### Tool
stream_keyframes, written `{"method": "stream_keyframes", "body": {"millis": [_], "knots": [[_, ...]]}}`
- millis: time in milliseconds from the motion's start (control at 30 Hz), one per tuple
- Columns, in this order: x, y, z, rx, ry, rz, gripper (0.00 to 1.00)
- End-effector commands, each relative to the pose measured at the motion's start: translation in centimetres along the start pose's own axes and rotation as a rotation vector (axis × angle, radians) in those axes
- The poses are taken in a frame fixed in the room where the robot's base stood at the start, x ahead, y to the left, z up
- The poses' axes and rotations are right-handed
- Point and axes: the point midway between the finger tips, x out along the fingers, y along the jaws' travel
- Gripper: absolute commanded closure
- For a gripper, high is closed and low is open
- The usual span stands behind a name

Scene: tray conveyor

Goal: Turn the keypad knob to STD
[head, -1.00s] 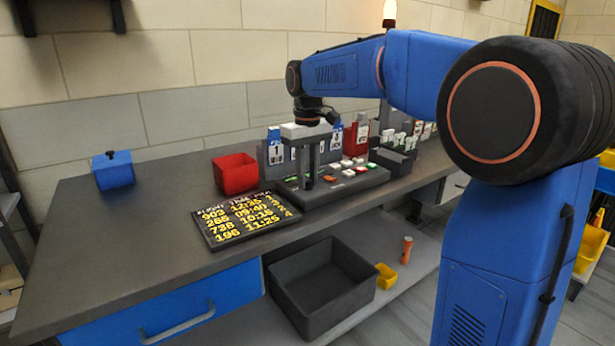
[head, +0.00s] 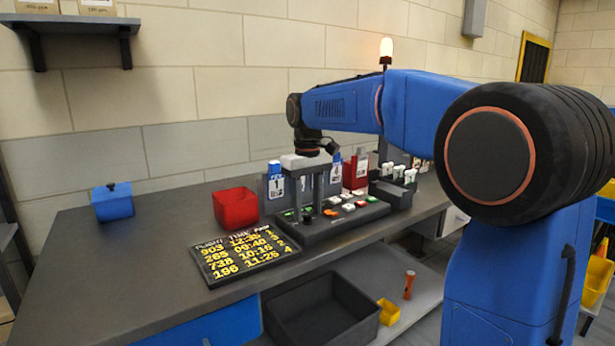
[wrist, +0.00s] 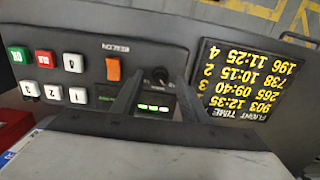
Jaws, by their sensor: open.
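The keypad (head: 345,222) is a dark sloped box on the bench with white, red and green buttons. Its dark round knob (wrist: 160,76) shows in the wrist view, beside the orange BEACON switch (wrist: 113,69). A small green-lit display (wrist: 153,108) is near the knob. The lettering around the knob is too small to read, so its setting cannot be told. My gripper (head: 307,208) is open, pointing down over the keypad's left end. In the wrist view its two fingers (wrist: 158,90) stand apart around the display and toward the knob; contact cannot be told.
A flight board (head: 243,259) with yellow text lies left of the keypad. A red bin (head: 236,208) and a blue box (head: 113,203) stand farther left. A dark crate (head: 320,312) is below.

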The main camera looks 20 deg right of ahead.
Motion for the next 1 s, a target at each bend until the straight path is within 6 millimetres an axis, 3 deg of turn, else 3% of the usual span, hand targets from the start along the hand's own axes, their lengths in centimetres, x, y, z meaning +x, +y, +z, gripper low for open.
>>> {"method": "stream_keyframes", "body": {"millis": [700,1000], "knots": [[-13.5,0.0,0.0,0.0,0.002,0.0,0.59],[-16.1,0.0,0.0,0.0,0.0,0.0,0.59]]}}
